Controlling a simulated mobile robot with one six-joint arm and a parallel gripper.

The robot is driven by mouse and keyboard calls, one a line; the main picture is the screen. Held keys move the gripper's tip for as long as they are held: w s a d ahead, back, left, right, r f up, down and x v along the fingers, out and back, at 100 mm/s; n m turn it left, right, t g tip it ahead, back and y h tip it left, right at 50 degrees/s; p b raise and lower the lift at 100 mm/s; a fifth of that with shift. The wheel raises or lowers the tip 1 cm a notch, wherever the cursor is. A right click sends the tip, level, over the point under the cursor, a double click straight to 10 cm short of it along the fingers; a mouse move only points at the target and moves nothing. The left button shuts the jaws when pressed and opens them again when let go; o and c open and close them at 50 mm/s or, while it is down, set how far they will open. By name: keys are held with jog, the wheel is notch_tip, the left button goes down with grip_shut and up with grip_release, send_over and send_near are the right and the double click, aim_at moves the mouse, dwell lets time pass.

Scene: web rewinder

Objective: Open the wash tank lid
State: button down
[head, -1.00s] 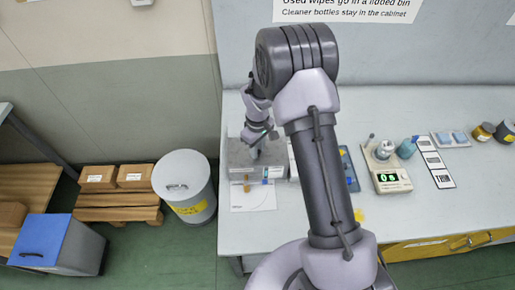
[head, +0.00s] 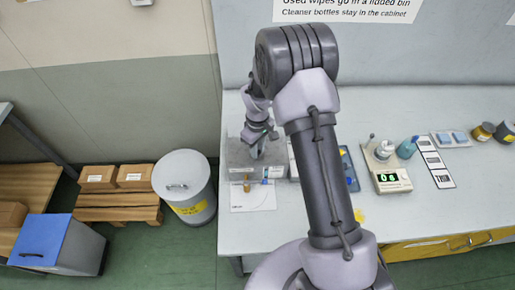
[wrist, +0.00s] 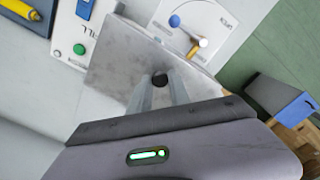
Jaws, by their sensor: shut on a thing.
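The wash tank looks like a grey metal box (head: 240,158) on the bench, left of my arm in the head view. In the wrist view its lid is a grey, mottled flat plate (wrist: 118,55) with a small black knob (wrist: 160,78). My gripper (wrist: 160,84) is shut on this knob, one finger on each side. In the head view my gripper (head: 262,150) is over the box, and the wrist partly covers the lid. I cannot tell whether the lid is raised.
A white dial card (wrist: 190,22) with a blue knob and a pale-tipped lever lies beside the tank. A panel with a green button (wrist: 79,49) is on the other side. A scale (head: 391,180) and bottles stand right. A lidded bin (head: 186,190) is on the floor left.

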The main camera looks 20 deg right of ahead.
jog(key=w, duration=0.3)
jog(key=w+d, duration=0.1)
jog(key=w, duration=0.3)
jog(key=w+d, duration=0.1)
jog(key=w, duration=0.2)
jog(key=shift+w+b, duration=0.35)
jog(key=shift+b, duration=0.05)
jog(key=c, duration=1.2)
grip_release()
notch_tip(320, 180, up, 17)
jog(key=p, duration=0.3)
jog(key=shift+r, duration=0.2)
